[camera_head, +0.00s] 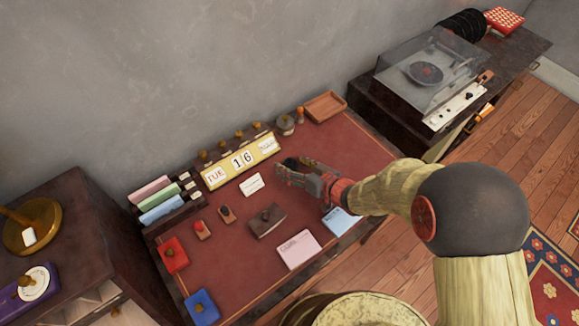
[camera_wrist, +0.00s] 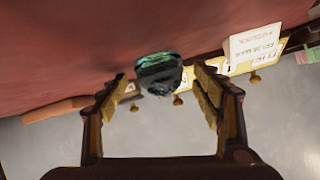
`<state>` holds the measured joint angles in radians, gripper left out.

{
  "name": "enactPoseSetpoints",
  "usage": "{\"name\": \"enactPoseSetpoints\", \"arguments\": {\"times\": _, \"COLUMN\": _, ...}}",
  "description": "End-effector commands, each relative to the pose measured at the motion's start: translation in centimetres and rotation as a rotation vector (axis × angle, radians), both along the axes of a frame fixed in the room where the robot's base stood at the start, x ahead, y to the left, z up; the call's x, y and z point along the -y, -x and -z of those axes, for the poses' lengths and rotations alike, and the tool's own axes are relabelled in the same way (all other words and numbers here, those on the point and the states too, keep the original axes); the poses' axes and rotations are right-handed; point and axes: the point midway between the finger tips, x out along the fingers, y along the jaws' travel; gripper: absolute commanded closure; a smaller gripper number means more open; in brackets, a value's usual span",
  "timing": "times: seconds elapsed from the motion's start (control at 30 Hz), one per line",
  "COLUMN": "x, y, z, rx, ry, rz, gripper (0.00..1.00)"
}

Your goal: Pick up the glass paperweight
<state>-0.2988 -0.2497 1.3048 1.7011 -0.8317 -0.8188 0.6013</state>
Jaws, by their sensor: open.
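The glass paperweight (camera_wrist: 158,73) is a dark, glossy, rounded lump with green glints. In the wrist view it shows at the upper middle, on the red desk top, ahead of my gripper (camera_wrist: 161,88) and in line with the gap between its fingers. My gripper is open, with one finger on each side of that gap, and nothing is visibly clamped. In the head view my gripper (camera_head: 292,172) is low over the back right of the desk (camera_head: 235,240). The paperweight cannot be told clearly from the dark fingers there.
A yellow calendar (camera_head: 241,162) and a small white card (camera_head: 251,184) are left of my gripper. A wooden tray (camera_head: 325,106) lies at the back corner. A brown box (camera_head: 267,220), pink cards (camera_head: 298,249) and blue cards (camera_head: 341,221) lie nearer. The grey wall (camera_head: 150,80) is behind.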

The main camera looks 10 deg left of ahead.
Motion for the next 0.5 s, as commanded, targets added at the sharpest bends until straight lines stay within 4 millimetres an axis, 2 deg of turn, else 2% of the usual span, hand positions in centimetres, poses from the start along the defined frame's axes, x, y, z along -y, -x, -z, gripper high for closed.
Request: {"name": "enactPoseSetpoints", "arguments": {"times": 0.5, "x": 0.04, "y": 0.01, "z": -0.02, "rx": 0.001, "ry": 0.001, "rz": 0.000, "gripper": 0.61}}
